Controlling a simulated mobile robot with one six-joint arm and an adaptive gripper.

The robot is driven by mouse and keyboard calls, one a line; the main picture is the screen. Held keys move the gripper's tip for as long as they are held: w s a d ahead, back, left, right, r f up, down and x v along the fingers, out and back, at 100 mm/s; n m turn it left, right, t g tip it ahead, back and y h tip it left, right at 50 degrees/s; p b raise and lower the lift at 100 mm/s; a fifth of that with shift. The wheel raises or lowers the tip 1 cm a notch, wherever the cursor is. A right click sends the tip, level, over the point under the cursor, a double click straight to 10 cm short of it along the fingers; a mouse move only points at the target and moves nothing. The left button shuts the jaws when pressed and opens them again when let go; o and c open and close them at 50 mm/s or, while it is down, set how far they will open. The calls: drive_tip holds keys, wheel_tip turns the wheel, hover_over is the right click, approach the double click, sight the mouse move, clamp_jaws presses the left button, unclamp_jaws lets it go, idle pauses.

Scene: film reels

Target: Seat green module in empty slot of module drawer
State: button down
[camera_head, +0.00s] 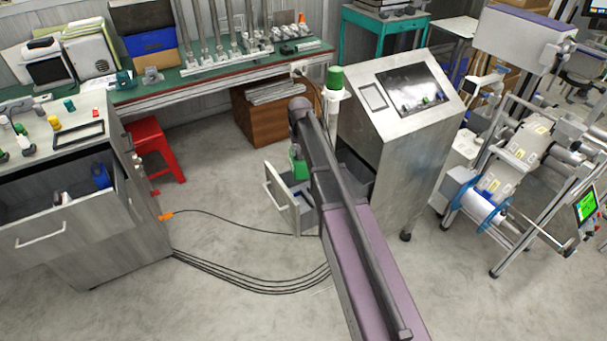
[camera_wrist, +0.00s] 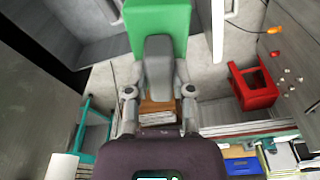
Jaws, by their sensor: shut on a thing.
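The green module (camera_head: 298,163) shows just left of my arm in the head view, above the open module drawer (camera_head: 279,207) of the grey console. In the wrist view the green module (camera_wrist: 158,18) is a plain block at the top. My gripper (camera_wrist: 158,58) is shut on its near end. In the head view my arm covers the gripper and part of the drawer. The drawer's pale front panel also shows in the wrist view (camera_wrist: 218,30), beside the module. The module hides the slots behind it, and I cannot tell which slot is empty.
The console (camera_head: 400,130) stands right of the drawer. A red stool (camera_head: 155,148) and a cabinet with an open drawer (camera_head: 60,235) are at left. Black cables (camera_head: 240,224) cross the floor. A wooden box (camera_head: 265,115) stands behind.

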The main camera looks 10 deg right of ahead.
sight(301, 178)
drive_tip(key=shift+d, duration=0.2)
drive_tip(key=shift+w+f+b, duration=0.1)
drive_tip(key=shift+f+b, duration=0.25)
wheel_tip(301, 178, down, 13)
drive_tip(key=n+b, duration=0.1)
drive_tip(key=b, duration=0.5)
drive_tip(key=n+b, duration=0.2)
drive_tip(key=b, duration=0.4)
drive_tip(key=shift+d+r+y+b, duration=0.15)
drive_tip(key=shift+r+y+b, duration=0.05)
drive_tip(key=shift+y+b, duration=0.15)
drive_tip(key=shift+f, duration=0.15)
wheel_tip(301, 178, down, 6)
drive_tip(key=b, duration=0.5)
drive_tip(key=shift+r+b, duration=0.25)
drive_tip(key=shift+b, duration=0.1)
drive_tip(key=shift+f+b, duration=0.55)
drive_tip(key=shift+b, duration=0.05)
idle(1.2)
